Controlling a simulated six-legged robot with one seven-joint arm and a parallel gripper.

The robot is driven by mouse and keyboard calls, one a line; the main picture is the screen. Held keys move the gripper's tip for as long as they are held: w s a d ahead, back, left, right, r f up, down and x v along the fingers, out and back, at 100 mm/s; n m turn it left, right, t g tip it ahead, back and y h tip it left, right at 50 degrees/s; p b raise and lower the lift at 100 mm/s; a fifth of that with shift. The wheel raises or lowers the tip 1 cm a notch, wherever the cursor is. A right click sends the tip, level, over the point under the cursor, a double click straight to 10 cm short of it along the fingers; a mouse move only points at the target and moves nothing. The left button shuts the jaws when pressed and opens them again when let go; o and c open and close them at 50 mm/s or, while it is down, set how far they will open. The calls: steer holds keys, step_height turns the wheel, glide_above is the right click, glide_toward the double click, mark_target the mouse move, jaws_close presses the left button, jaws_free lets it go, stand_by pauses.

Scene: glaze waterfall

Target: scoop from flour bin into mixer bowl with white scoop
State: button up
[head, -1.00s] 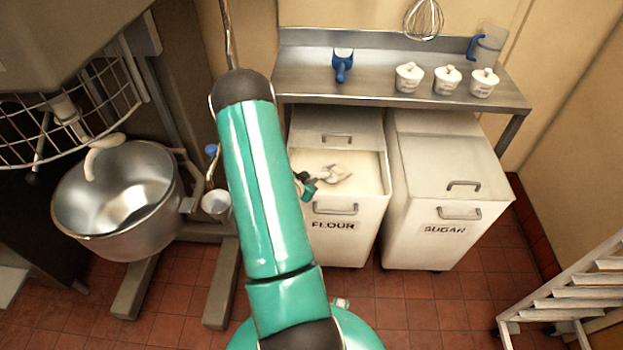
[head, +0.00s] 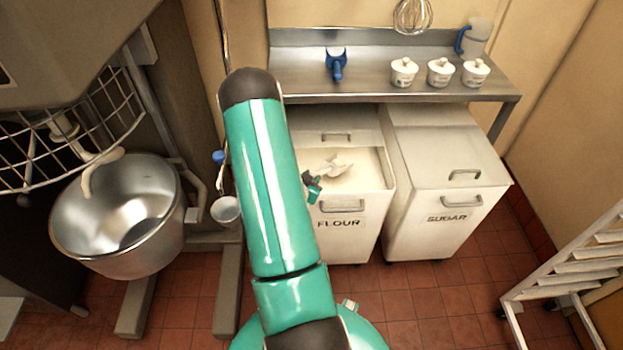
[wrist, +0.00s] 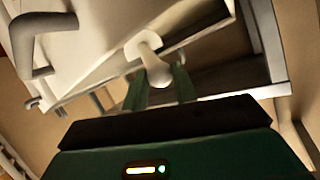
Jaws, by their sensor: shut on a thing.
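The white scoop (head: 336,166) is over the open front of the flour bin (head: 340,222), close to the pale flour (head: 362,172); I cannot tell whether it touches the flour or holds any. My gripper (head: 313,186) is at the bin's left side, partly hidden behind my green arm. In the wrist view, my gripper (wrist: 160,88) is shut on the scoop's white handle (wrist: 150,62). The steel mixer bowl (head: 120,240) stands at the left under the mixer, and its visible inside looks empty.
The closed sugar bin (head: 447,215) stands right of the flour bin. A steel shelf (head: 385,88) above holds a blue scoop (head: 337,66), several white lidded pots and a jug (head: 473,38). A wire guard (head: 80,130) hangs over the bowl. A rack (head: 570,270) is at right.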

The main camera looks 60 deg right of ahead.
steer(key=shift+a+r+h, duration=0.15)
steer(key=shift+r, duration=0.8)
steer(key=shift+a+r+h, duration=0.1)
steer(key=shift+r+h, duration=0.05)
steer(key=shift+r, duration=0.75)
steer(key=shift+s+a+r, duration=0.1)
steer(key=shift+r, duration=0.7)
jaws_close()
step_height(320, 180, up, 8)
steer(key=a+h, duration=0.1)
steer(key=shift+a+n+h, duration=0.25)
steer(key=shift+n+h, duration=0.05)
steer(key=shift+a+f, duration=0.1)
steer(key=shift+a, duration=0.05)
